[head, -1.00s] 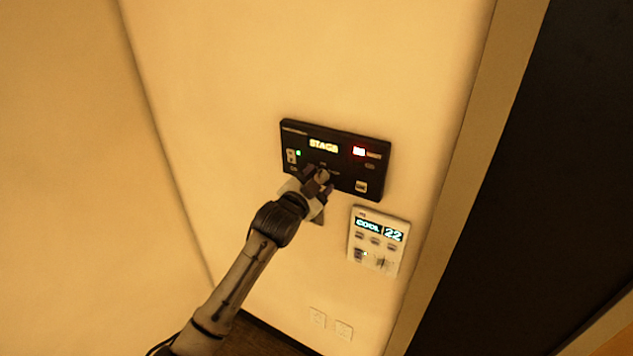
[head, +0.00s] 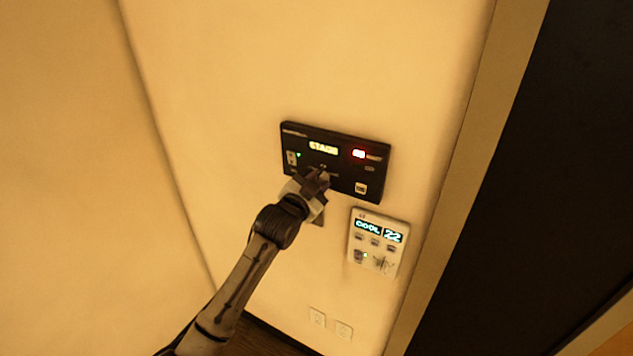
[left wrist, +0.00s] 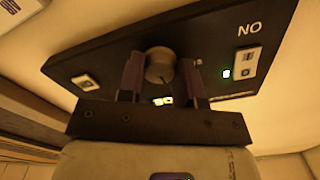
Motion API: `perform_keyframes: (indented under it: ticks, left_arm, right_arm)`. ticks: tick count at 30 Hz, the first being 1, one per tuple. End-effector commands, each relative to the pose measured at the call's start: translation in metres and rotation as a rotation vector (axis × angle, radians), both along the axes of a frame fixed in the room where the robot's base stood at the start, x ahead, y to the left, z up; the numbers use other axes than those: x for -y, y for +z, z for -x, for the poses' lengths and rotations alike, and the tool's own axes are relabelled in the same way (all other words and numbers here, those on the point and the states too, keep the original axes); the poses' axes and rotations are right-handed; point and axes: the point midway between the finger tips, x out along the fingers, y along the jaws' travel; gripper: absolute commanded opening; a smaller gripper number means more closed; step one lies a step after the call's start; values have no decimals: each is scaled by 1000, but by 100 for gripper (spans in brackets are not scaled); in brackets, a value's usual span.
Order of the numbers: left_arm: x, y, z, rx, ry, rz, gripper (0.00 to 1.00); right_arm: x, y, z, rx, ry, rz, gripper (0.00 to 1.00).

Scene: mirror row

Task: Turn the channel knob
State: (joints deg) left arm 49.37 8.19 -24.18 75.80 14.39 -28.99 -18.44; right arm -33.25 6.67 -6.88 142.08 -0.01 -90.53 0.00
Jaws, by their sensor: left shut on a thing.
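The black control panel (head: 372,179) is on the wall, with a lit yellow "STAGE" display (head: 323,147) and a red digit display (head: 358,154). My left gripper (head: 319,178) is at the lower middle of the panel. In the left wrist view a round silver-grey knob (left wrist: 159,66) sits on the panel (left wrist: 100,58) between the fingers of my left gripper (left wrist: 162,76), which is shut on it. A dark pointer line shows on the knob face. In the head view the gripper hides the knob. My right gripper is not in view.
A white thermostat (head: 384,262) reading "COOL 22" is on the wall just below right of the panel. Wall sockets (head: 318,317) are lower down. A door frame (head: 470,165) and dark opening are at right. The wall left of the panel is bare.

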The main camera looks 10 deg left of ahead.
Motion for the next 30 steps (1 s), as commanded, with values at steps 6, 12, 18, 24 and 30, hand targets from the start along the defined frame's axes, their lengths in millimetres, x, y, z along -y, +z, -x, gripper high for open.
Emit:
perform_keyframes:
  ticks: [6,12,18,24,30]
  left_arm:
    - [1,2,0,-61,0,181,9]
    - [1,2,0,-122,0,362,9]
    - [2,1,1,-178,0,534,9]
    - [2,1,1,-224,0,684,9]
    - [2,0,1,-261,1,794,9]
  right_arm:
    - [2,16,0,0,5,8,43]
    - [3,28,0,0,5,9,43]
    - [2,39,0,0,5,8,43]
    - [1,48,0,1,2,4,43]
    - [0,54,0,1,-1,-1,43]
